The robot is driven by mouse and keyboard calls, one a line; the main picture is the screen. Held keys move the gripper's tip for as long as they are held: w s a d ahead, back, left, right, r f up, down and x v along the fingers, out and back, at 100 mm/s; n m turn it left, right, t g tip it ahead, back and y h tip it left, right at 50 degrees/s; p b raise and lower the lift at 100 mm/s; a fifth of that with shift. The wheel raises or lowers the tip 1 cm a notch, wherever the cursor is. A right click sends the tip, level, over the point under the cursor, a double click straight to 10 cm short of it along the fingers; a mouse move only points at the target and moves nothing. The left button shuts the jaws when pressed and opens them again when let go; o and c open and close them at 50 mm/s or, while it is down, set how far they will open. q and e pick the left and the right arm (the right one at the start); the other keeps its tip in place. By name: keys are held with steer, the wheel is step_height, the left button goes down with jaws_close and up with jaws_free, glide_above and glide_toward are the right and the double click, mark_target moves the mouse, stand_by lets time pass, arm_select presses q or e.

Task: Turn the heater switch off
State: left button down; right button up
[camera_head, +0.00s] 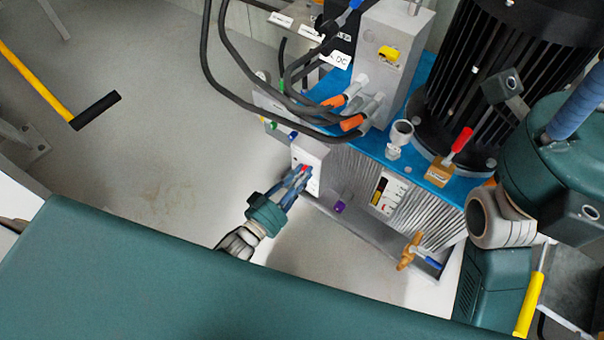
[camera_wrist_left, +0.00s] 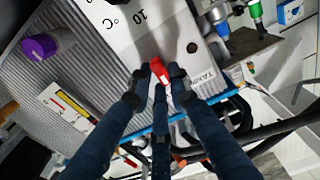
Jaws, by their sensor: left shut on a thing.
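The heater switch is a small red handle (camera_wrist_left: 160,72) on a white box (camera_head: 312,158) at the left end of the pump unit. It also shows as a red spot (camera_head: 304,168) in the head view, partly hidden by the fingers. My left gripper (camera_head: 302,176) is at the front face of the box, its fingers closed around the red handle. In the left wrist view the fingertips (camera_wrist_left: 158,82) meet at the handle, beside a white face with "°C" and "10" marks. My right gripper is not in view; my right arm shows at the right edge.
A ribbed tank (camera_head: 352,185) with a gauge (camera_head: 388,193) and purple knob (camera_head: 340,207) adjoins the box. Black hoses (camera_head: 225,92) hang above.

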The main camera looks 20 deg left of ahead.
arm_select(q)
steer(key=shift+s+d+f, duration=0.15)
steer(key=shift+s+f, duration=0.15)
steer(key=shift+f, duration=0.25)
steer(key=c, duration=1.6)
jaws_free()
steer(key=shift+f, duration=0.1)
steer(key=v, duration=1.1)
steer(key=shift+s+a+r, duration=0.25)
steer(key=shift+s+r, duration=0.1)
steer(key=shift+r, duration=0.05)
steer(key=shift+c, duration=0.4)
